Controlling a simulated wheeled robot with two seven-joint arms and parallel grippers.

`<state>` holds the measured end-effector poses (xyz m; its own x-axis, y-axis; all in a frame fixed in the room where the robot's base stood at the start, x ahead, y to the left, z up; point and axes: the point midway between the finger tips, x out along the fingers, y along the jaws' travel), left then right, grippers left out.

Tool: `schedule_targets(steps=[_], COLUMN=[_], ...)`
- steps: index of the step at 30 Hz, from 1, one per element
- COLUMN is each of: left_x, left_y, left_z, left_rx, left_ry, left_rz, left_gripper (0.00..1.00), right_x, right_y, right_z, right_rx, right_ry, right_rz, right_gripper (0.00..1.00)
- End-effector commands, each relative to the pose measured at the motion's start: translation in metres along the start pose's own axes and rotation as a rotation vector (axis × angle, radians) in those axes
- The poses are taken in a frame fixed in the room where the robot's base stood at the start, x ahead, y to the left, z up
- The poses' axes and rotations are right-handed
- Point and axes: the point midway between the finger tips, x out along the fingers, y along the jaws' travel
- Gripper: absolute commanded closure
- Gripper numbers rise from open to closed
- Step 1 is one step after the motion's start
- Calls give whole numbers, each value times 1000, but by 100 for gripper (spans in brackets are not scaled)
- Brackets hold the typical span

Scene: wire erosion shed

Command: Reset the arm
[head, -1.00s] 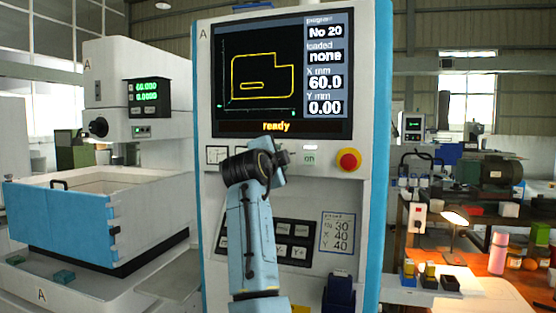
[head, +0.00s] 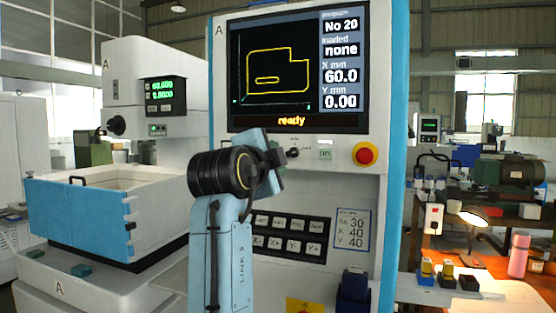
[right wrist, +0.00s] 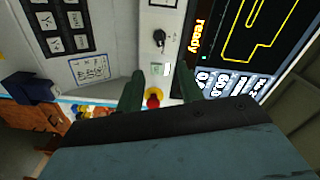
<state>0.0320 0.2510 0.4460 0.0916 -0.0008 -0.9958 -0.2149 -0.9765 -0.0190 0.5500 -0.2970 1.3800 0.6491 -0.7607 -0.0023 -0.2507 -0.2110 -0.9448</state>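My arm (head: 222,235) rises in front of the control cabinet (head: 398,110) in the head view, its black wrist joint left of the switch row. In the right wrist view, the two dark fingers of my right gripper (right wrist: 160,72) stand apart with nothing between them. They point at the panel, with a black rotary knob (right wrist: 159,37), a green-lettered "on" button (right wrist: 157,70) and a red stop button (right wrist: 153,98) beyond. In the head view the fingers are mostly hidden behind the wrist. My left gripper is not in view.
The screen (head: 292,72) reads "ready", program No 20, loaded none. A key panel (head: 292,236) lies below it. A machine with a white-and-blue tank (head: 80,222) stands left. A workbench with a lit lamp (head: 472,220) and pink bottle (head: 519,255) is right.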

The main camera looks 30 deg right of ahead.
Motion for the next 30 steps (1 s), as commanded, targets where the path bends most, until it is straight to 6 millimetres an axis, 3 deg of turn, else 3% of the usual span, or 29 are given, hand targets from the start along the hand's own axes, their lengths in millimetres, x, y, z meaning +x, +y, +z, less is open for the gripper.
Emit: schedule_targets(steps=[13, 17, 20, 23, 27, 30], left_x=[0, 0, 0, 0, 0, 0], left_y=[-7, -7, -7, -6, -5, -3], left_z=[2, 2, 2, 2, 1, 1], left_rx=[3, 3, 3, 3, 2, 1], left_ry=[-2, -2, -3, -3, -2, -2], left_rz=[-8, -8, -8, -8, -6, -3], left_gripper=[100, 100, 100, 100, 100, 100], right_x=[0, 6, 17, 26, 28, 22], right_y=[0, 13, 42, 90, 174, 240], right_z=[1, 22, 64, 118, 188, 226], right_rx=[-3, -78, -229, -426, -681, -838], right_ry=[-1, -32, -99, -199, -356, -469], right_rz=[0, -4, -15, -31, -53, -65], right_gripper=[63, 63, 63, 63, 63, 63])
